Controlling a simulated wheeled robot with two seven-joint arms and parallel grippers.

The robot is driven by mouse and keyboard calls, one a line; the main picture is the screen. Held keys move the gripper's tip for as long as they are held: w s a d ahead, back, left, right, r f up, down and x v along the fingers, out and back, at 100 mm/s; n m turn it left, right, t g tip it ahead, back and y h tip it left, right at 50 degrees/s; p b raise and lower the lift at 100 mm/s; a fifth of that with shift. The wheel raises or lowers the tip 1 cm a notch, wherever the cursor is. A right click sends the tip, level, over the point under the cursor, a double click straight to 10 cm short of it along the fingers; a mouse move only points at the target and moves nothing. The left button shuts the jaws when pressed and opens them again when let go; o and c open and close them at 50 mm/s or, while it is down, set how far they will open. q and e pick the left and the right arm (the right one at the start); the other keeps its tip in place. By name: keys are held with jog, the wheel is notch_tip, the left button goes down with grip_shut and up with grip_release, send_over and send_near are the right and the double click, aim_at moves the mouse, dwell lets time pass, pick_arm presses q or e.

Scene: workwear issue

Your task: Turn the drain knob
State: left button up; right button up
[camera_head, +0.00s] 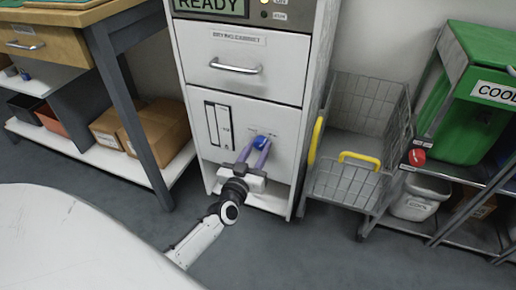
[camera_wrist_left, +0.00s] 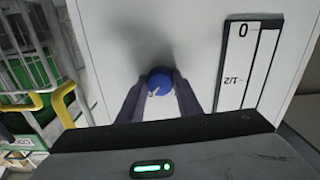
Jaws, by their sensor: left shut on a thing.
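The blue drain knob (camera_head: 260,141) is on the lower front panel of the white drying cabinet (camera_head: 238,88). It also shows in the left wrist view (camera_wrist_left: 159,82) as a round blue knob between the fingertips. My left gripper (camera_head: 254,146) reaches up to the panel and is shut on the knob, one finger on each side. A level gauge (camera_head: 218,126) sits left of the knob in the head view. My right gripper is not in view.
A wire cart (camera_head: 345,185) with yellow handles stands close to the cabinet's right side. A workbench (camera_head: 112,60) with boxes below stands at left. Grey floor is clear in front.

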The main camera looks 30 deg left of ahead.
pick_arm(q)
jog(key=n, duration=0.3)
jog(key=shift+d+n, duration=0.1)
jog(key=shift+n, duration=1)
jog(key=n, duration=0.3)
jog(key=shift+n, duration=0.3)
jog(key=n, duration=0.2)
jog(key=shift+n, duration=2.3)
jog(key=shift+n+b, duration=0.4)
jog(key=shift+n, duration=0.5)
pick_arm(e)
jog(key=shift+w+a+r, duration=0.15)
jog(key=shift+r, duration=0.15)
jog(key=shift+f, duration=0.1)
